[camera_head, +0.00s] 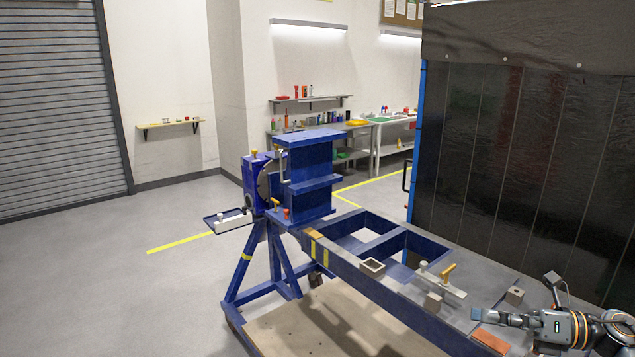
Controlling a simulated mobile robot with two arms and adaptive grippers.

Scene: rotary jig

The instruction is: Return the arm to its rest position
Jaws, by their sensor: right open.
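My right arm comes in at the lower right, over the near end of the blue jig frame (345,266). My right gripper (478,316) is open, points left and holds nothing that I can see. It is above the grey plate on the frame, near an orange-brown block (491,340). Whether it touches anything I cannot tell. My left gripper is not in view. The blue rotary fixture (310,180) stands upright at the far end of the frame.
A square tube piece (372,267), a clamp with a yellow handle (448,272) and small grey blocks (515,296) sit on the frame. A dark welding curtain (520,160) stands close on the right. The floor on the left is clear.

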